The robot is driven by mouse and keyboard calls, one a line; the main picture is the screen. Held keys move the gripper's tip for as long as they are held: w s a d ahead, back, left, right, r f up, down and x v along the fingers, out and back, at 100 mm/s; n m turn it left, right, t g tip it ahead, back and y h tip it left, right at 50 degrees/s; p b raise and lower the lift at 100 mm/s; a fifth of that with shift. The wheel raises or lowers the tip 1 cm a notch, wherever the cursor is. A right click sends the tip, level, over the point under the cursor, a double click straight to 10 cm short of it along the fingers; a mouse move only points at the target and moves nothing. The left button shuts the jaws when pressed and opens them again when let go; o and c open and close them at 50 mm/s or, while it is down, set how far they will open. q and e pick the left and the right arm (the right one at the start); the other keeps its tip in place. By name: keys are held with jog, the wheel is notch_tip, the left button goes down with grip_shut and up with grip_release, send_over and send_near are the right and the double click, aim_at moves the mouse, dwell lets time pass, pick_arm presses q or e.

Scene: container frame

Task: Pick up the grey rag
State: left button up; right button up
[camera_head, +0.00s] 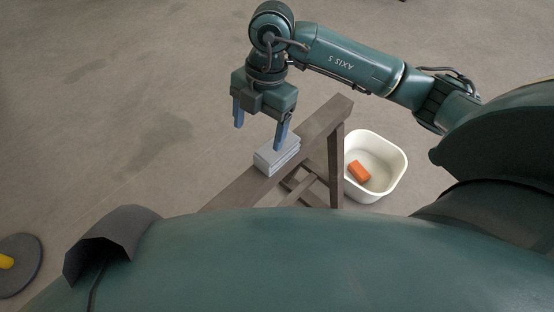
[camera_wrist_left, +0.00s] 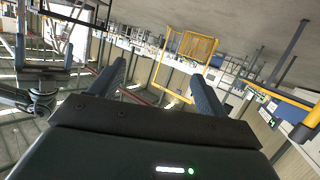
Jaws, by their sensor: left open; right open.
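The grey rag (camera_head: 277,157) lies folded in a stack on a narrow brown wooden beam in the head view. My right gripper (camera_head: 260,132) is above and beside it, with its blue fingers spread wide. One fingertip is over or against the rag's upper edge; I cannot tell whether it touches. The other finger is out to the left, past the beam. My left gripper (camera_wrist_left: 160,88) shows in the left wrist view, open and empty, with nothing between its fingers. The rag does not show in that view.
The brown wooden frame (camera_head: 337,113) stands on legs. A white tub (camera_head: 394,182) with an orange block (camera_head: 359,171) sits on the floor to its right. A dark disc with a yellow part (camera_head: 22,265) is at lower left.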

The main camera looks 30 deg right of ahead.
jog(key=d+f, duration=0.1)
jog(key=f, duration=0.1)
jog(key=w+d+f+m+h+b, duration=0.1)
jog(key=d+f, duration=0.1)
jog(key=w+d+f+h, duration=0.1)
jog(key=f, duration=0.1)
jog(key=shift+d+f+m+t, duration=0.25)
jog(key=shift+m+t, duration=0.15)
jog(key=f, duration=0.3)
jog(key=f+b, duration=0.1)
jog(key=shift+w+d+f, duration=0.1)
jog(key=shift+d+f, duration=0.25)
jog(key=shift+d, duration=0.05)
pick_arm(q)
jog(key=shift+d+f+m, duration=0.25)
jog(key=shift+f+m, duration=0.05)
jog(key=shift+f, duration=0.65)
pick_arm(e)
jog(key=shift+f, duration=0.55)
jog(key=shift+c, duration=0.3)
